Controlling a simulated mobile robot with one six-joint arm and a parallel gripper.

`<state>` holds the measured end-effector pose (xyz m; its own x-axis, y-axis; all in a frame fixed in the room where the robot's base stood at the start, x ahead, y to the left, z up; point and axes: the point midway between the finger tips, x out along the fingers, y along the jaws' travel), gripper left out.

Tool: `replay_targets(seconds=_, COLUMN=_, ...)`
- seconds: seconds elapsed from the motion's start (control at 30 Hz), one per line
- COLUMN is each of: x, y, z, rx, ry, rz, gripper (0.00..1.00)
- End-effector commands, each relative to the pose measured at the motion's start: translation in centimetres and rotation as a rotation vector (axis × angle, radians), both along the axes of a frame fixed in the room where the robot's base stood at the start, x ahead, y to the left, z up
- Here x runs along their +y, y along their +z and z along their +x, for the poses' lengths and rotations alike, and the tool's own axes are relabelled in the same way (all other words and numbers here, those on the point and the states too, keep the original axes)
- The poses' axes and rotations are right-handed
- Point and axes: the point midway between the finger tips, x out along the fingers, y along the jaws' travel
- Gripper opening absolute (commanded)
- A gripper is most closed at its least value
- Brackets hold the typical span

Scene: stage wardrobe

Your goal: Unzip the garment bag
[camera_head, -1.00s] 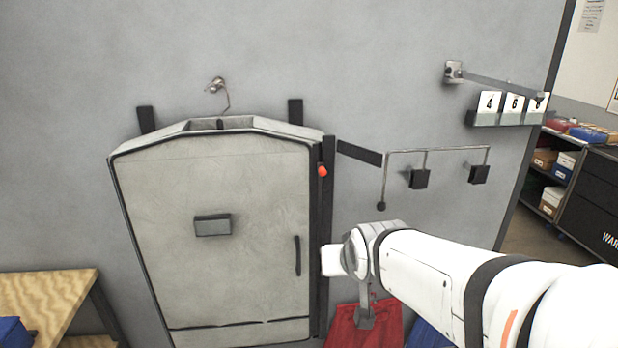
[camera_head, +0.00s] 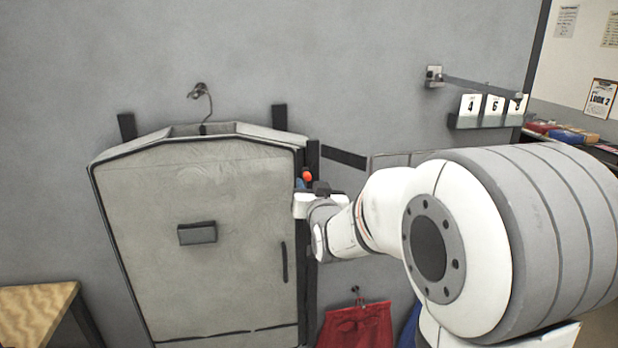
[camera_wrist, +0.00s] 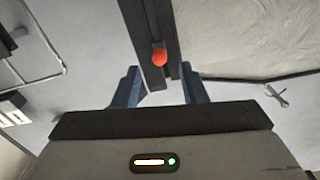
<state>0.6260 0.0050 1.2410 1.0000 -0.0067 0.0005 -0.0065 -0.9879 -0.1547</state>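The grey garment bag (camera_head: 200,240) hangs on the wall from a hook (camera_head: 202,90). A dark strip (camera_head: 311,160) runs down its right side. A red-orange ball-shaped pull (camera_head: 307,176) sits near the top of that strip. In the wrist view the pull (camera_wrist: 159,57) shows on the strip (camera_wrist: 150,35), just beyond and between the fingertips. My gripper (camera_wrist: 157,75) is open, with one blue finger on each side of the strip's line. The head view shows my gripper (camera_head: 303,186) right by the pull, partly hidden by my wrist. I cannot tell whether a finger touches it.
A red garment (camera_head: 357,325) hangs below my arm, with a blue one (camera_head: 409,325) beside it. A wooden table (camera_head: 38,312) stands at the lower left. A shelf with number cards (camera_head: 485,120) is on the wall at right. Wall above the bag is bare.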

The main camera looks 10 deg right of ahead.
Motion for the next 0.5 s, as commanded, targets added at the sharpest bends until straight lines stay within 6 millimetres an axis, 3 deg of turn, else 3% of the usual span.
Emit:
replay_targets(seconds=0.2, x=-0.1, y=0.1, z=2.7, rx=0.001, ry=-0.001, rz=0.000, gripper=0.39)
replay_targets(seconds=0.5, x=-0.1, y=0.0, z=3.6, rx=0.000, ry=-0.002, rz=0.000, gripper=0.39)
